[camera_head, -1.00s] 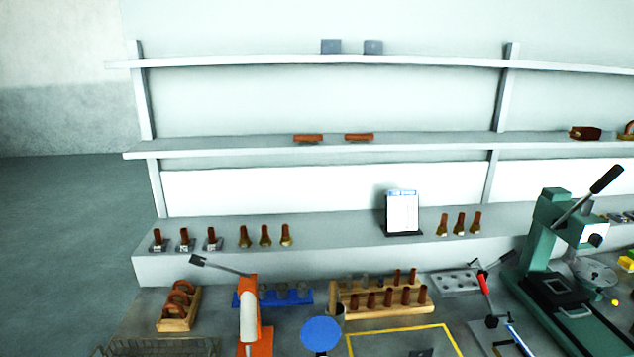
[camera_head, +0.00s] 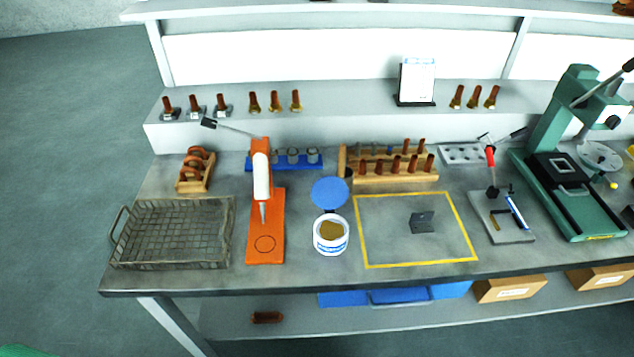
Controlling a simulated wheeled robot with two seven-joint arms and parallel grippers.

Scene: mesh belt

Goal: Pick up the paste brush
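I cannot make out a paste brush for certain. Neither of my grippers is in view.
A wire basket (camera_head: 172,205) and an orange press stand (camera_head: 263,230) occupy the left of the bench (camera_head: 340,275). A yellow outlined square (camera_head: 365,267) holds a dark bracket (camera_head: 422,222). A green lever press (camera_head: 570,205) stands at the right. Shelves rise behind.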

